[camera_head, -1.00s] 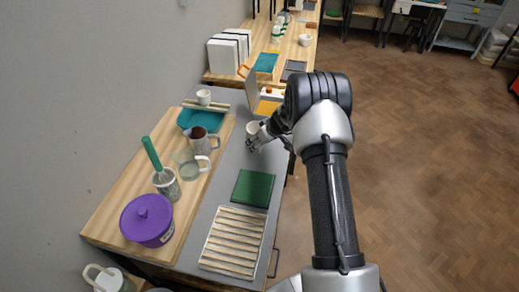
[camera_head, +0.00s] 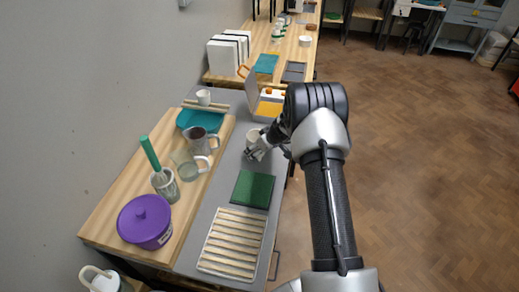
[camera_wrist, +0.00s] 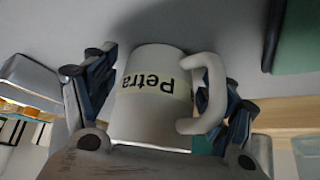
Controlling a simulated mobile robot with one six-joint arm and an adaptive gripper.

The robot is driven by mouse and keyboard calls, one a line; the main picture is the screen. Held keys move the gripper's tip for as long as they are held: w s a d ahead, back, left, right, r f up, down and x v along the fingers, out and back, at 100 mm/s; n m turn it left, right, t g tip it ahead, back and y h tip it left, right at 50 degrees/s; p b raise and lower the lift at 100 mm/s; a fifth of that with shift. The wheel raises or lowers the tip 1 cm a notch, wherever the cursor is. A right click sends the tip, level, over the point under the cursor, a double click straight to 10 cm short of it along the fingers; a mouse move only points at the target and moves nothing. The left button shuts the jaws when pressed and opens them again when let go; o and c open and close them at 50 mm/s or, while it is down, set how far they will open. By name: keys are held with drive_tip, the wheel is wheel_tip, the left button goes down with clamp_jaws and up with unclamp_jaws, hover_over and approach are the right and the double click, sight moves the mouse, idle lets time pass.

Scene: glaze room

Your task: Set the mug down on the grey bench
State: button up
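The white mug (camera_head: 253,136) is in my gripper (camera_head: 256,153), over the far part of the grey bench (camera_head: 228,170). In the wrist view the mug (camera_wrist: 150,100) shows the word "Petra" upside down, with its handle on the right. My gripper's fingers (camera_wrist: 170,95) stand on both sides, the left one against the body and the right one at the handle. Grey bench surface lies behind the mug, with a dark shadow beside it. I cannot tell whether its base touches the bench.
A green block (camera_head: 253,188) and a slatted rack (camera_head: 231,243) lie nearer on the bench. A wooden board (camera_head: 105,215) at left holds a purple tub (camera_head: 145,222), a metal pitcher (camera_head: 200,141) and a teal tray (camera_head: 199,120).

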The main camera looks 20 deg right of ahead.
drive_tip(key=shift+o, duration=0.2)
drive_tip(key=shift+r, duration=0.1)
drive_tip(key=shift+r+p, duration=0.25)
drive_tip(key=shift+p, duration=0.2)
drive_tip(key=v, duration=1.2)
drive_tip(key=s+a+r+y, duration=0.1)
drive_tip(key=s+a+r, duration=0.55)
drive_tip(key=r, duration=0.35)
drive_tip(key=s+a+r, duration=0.6)
drive_tip(key=a+r, duration=0.1)
drive_tip(key=r, duration=0.3)
drive_tip(key=s+a+r+m+h, duration=0.1)
drive_tip(key=s+r, duration=0.1)
drive_tip(key=s, duration=1.1)
drive_tip(key=s+a+r+m+g+h, duration=0.1)
drive_tip(key=s+m+h, duration=0.1)
drive_tip(key=s, duration=1.1)
drive_tip(key=shift+r+m+g+p, duration=0.3)
drive_tip(key=shift+r, duration=0.1)
